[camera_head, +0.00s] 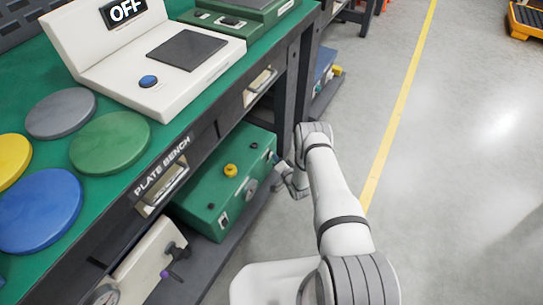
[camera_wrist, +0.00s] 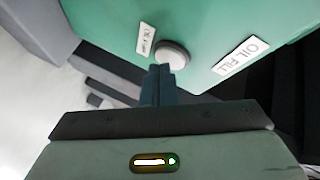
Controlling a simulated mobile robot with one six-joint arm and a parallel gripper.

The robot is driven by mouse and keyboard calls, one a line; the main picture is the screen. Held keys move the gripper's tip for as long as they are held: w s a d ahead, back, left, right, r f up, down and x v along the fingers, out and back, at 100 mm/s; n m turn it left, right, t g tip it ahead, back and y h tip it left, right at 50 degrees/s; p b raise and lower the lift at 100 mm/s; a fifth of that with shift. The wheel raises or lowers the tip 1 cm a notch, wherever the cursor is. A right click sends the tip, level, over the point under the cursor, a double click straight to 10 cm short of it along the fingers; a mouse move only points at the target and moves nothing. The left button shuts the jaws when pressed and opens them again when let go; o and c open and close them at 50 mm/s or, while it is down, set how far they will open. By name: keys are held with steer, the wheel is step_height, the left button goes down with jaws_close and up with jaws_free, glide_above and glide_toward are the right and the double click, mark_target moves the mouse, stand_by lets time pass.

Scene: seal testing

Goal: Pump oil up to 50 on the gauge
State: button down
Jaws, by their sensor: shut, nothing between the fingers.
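The green box (camera_head: 235,180) sits on the low shelf under the bench, with a yellow knob (camera_head: 230,170) on top and a round grey dial-like part (camera_head: 251,187) on its side; no reading can be made out. In the wrist view the green box face (camera_wrist: 205,25) carries a round pale button (camera_wrist: 173,54), an "OIL FILL" label (camera_wrist: 241,54) and a smaller label whose text is unclear. My gripper (camera_wrist: 162,70) is shut and empty, its tips right at the button's edge; I cannot tell whether they touch.
The bench (camera_head: 170,150) above holds coloured discs and a white device (camera_head: 165,70) reading "OFF". Bench legs and drawer handles are close to my arm. Open floor lies right.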

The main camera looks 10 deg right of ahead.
steer(key=shift+s+d, duration=0.35)
steer(key=shift+d, duration=0.1)
steer(key=shift+s+d+p, duration=0.15)
steer(key=shift+s+d, duration=0.6)
steer(key=shift+d, duration=0.3)
steer(key=shift+s+d+p, duration=0.15)
steer(key=shift+s+d, duration=0.6)
steer(key=shift+d, duration=0.25)
